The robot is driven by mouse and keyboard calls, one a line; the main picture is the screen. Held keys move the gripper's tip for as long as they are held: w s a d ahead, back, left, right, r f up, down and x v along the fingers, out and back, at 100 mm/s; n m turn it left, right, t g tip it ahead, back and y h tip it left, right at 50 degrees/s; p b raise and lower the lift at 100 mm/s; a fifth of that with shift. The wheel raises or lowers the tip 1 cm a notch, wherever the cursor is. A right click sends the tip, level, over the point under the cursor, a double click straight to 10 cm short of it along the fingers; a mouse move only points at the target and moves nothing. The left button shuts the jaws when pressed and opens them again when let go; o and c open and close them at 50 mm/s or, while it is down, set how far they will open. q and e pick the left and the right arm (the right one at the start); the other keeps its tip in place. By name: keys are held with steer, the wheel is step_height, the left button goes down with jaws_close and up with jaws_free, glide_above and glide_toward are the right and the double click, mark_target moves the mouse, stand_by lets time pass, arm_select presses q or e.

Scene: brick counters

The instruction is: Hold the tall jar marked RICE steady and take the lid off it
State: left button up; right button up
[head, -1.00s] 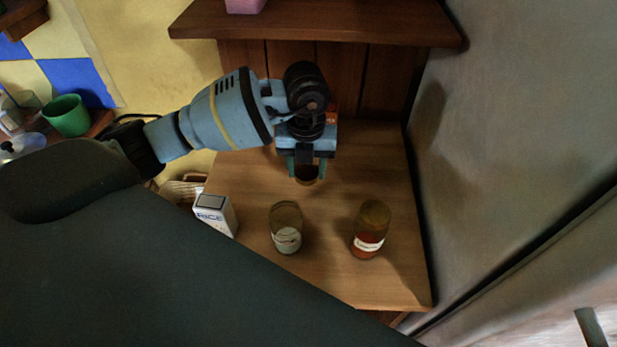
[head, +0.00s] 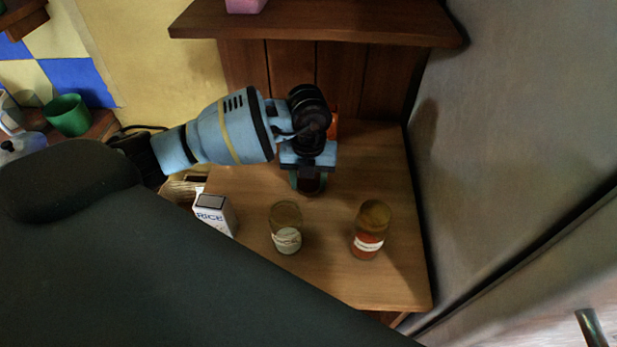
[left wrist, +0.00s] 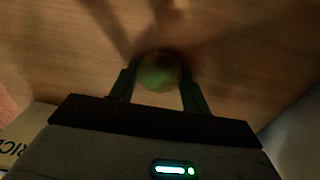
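The white, square-sided jar marked RICE (head: 213,222) stands upright on the wooden counter, left of the glass jars, with a dark square on its top. Part of it shows at the lower left in the left wrist view (left wrist: 16,150). My left gripper (head: 308,183) is to the right of and behind the RICE jar, pointing down, apart from it. In the left wrist view its fingers (left wrist: 158,92) are spread on either side of a small round greenish-brown thing (left wrist: 160,72); I see no clear grip on it. My right gripper is not in view.
Two glass jars stand at the front: one with a pale label (head: 286,230), one reddish (head: 370,232). An orange thing (head: 333,124) is partly hidden behind my left gripper. A shelf (head: 330,28) overhangs the back; a grey wall (head: 530,130) bounds the right.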

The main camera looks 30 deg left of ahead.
mark_target(308, 184)
arm_select(q)
steer(key=o, duration=0.4)
steer(key=shift+o, duration=0.2)
step_height(308, 184, up, 12)
steer(key=shift+r, duration=0.15)
stand_by(0.6)
